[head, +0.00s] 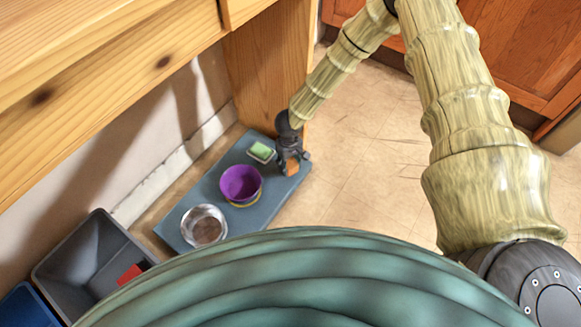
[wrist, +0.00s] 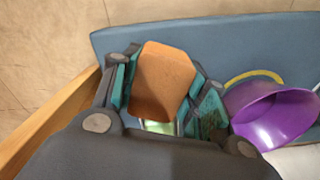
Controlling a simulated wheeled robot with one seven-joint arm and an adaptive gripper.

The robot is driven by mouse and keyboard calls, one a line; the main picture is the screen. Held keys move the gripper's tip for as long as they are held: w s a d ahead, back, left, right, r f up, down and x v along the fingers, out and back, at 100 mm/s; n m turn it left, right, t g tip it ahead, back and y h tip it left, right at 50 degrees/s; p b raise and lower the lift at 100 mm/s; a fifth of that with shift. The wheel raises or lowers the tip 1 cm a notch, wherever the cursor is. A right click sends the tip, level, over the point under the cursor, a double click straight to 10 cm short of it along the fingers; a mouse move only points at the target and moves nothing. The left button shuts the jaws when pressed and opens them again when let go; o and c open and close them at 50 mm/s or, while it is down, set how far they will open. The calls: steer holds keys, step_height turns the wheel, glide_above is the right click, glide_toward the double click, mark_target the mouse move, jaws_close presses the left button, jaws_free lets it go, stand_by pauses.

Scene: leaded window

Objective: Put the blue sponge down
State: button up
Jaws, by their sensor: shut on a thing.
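My gripper (head: 291,160) is shut on an orange-brown block (wrist: 163,82), which also shows in the head view (head: 292,168). The block sits between the two teal finger pads in the wrist view (wrist: 160,95). It looks orange, not blue, and no blue sponge is visible in either view. The gripper is low over the far right end of a blue-grey mat (head: 285,194). I cannot tell whether the block touches the mat.
A green-topped item (head: 262,151) lies just left of my gripper. A purple bowl (head: 240,182), with a yellow curved edge (head: 246,204) beside it, and a metal bowl (head: 204,225) occupy the mat. A grey bin (head: 75,262) and wooden panel (head: 268,70) stand nearby.

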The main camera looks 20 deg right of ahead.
mark_target(290, 166)
steer(key=shift+w+d+f, duration=0.1)
steer(key=shift+w+d, duration=0.15)
steer(key=shift+w, duration=0.2)
steer(key=shift+w+f+b, duration=0.15)
steer(key=shift+f+b, duration=1.35)
steer(key=shift+f, duration=0.15)
steer(key=shift+f, duration=0.1)
steer(key=o, duration=0.9)
step_height(290, 166, up, 12)
steer(key=p, duration=0.5)
